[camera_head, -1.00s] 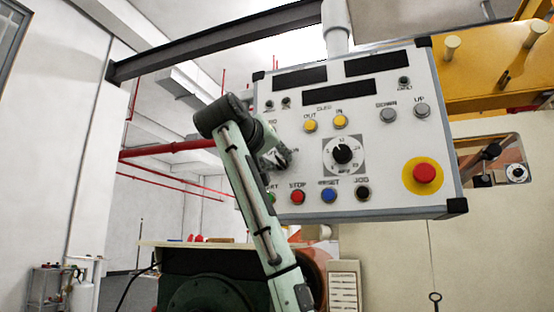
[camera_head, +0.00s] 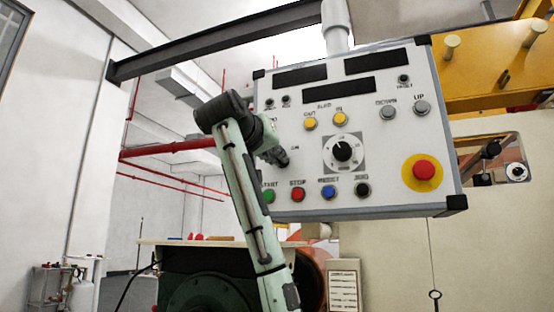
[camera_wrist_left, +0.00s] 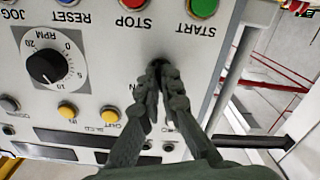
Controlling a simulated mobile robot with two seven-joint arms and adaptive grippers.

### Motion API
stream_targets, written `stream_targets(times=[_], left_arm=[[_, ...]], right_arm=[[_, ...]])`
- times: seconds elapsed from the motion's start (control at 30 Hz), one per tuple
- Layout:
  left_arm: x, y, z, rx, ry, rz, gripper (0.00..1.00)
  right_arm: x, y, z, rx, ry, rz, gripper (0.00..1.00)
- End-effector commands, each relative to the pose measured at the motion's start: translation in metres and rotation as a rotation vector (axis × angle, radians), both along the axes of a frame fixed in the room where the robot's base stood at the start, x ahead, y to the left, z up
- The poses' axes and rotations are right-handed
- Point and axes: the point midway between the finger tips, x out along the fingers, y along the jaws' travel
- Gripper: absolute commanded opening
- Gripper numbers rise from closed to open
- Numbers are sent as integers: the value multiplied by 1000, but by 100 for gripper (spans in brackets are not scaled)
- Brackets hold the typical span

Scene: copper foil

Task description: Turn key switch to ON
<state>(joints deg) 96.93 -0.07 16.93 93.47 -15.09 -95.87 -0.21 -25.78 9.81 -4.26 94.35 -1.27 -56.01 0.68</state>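The grey control panel (camera_head: 390,155) fills the upper middle of the head view, and its face also shows in the left wrist view (camera_wrist_left: 105,70). My left gripper (camera_head: 283,160) is at the panel's left side, just left of the "ON" label. In the left wrist view its two dark fingers (camera_wrist_left: 160,70) come together at the tips against the panel, below the START and STOP buttons. The key switch is hidden behind and between these fingertips; they appear shut on it. My right gripper is not in view.
Close to the fingers are the green START button (camera_head: 268,196), the red STOP button (camera_head: 298,194) and the RPM dial (camera_head: 343,152). A red emergency button (camera_head: 425,171) is at the panel's right. Open room lies left of the panel.

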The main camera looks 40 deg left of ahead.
Motion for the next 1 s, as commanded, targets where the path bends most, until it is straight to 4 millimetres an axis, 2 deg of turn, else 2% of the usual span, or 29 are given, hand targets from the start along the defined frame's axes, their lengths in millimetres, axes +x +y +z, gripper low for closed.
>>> stream_targets(times=[0.3,0.7,1.0], left_arm=[[0,1,-2,286,72,3,0],[0,1,-1,624,154,3,0],[0,0,-1,783,192,1,0]], right_arm=[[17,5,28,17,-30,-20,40],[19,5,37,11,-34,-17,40],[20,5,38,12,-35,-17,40]])
